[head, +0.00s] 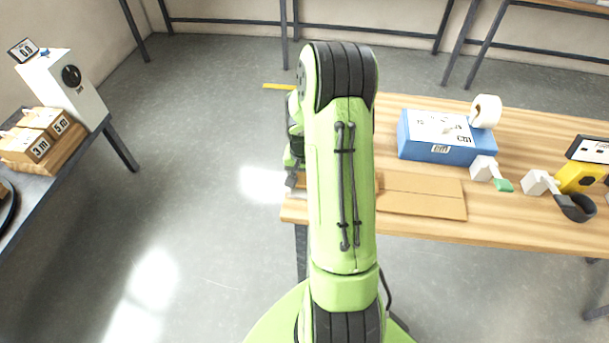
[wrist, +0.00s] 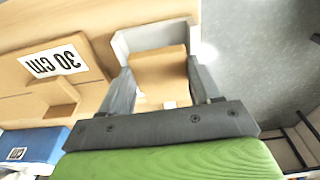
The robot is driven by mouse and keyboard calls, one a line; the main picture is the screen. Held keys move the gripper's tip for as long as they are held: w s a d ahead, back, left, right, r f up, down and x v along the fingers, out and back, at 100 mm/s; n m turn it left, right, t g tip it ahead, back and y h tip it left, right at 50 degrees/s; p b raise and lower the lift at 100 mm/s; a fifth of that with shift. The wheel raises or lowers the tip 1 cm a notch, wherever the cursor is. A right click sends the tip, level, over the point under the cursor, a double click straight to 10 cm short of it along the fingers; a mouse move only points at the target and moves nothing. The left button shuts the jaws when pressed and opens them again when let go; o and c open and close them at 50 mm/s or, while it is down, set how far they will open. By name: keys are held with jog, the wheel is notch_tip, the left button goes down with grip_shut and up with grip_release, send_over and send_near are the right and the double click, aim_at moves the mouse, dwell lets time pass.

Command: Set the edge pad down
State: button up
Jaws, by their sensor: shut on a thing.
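In the wrist view my gripper (wrist: 156,60) has its two grey fingers pointing away from the camera. They are shut on a small brown piece, which I take to be the edge pad (wrist: 160,75); it fills the space between the fingers. The gripper is above the table's end, beside a flat brown cardboard piece (wrist: 88,72) labelled "30 cm", which also shows in the head view (head: 425,196). A small brown block (wrist: 55,98) is on that cardboard. My arm hides most of the gripper in the head view.
A blue box (head: 430,148), a white roll (head: 485,111), white-handled tools and a yellow device (head: 576,178) stand on the wooden table (head: 440,229) to the right. Grey floor is open left of the table. A side bench holds small labelled boxes (head: 42,139).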

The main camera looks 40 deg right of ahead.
aim_at(304, 183)
jog(key=shift+f+b, duration=0.3)
jog(key=shift+s+a+f+b, duration=0.25)
jog(key=shift+f+b, duration=0.05)
jog(key=shift+f, duration=0.05)
jog(key=o, duration=1)
notch_tip(304, 183, up, 13)
jog(key=p, duration=0.4)
jog(key=s+a+r+n+t, duration=0.2)
jog(key=s+a+r+n, duration=0.15)
jog(key=a+r, duration=0.8)
jog(key=s+a+r+n+t, duration=0.1)
jog(key=s+a+n, duration=0.1)
jog(key=s+a, duration=0.1)
jog(key=s+a+r+n+t, duration=0.1)
jog(key=s+a+n, duration=0.1)
jog(key=s+a, duration=0.2)
jog(key=s+a+r+n+y, duration=0.1)
jog(key=s+a+n, duration=0.2)
jog(key=s+a, duration=0.1)
jog(key=shift+s+r+t, duration=0.1)
jog(key=shift+s+t, duration=0.15)
jog(key=shift+t, duration=0.15)
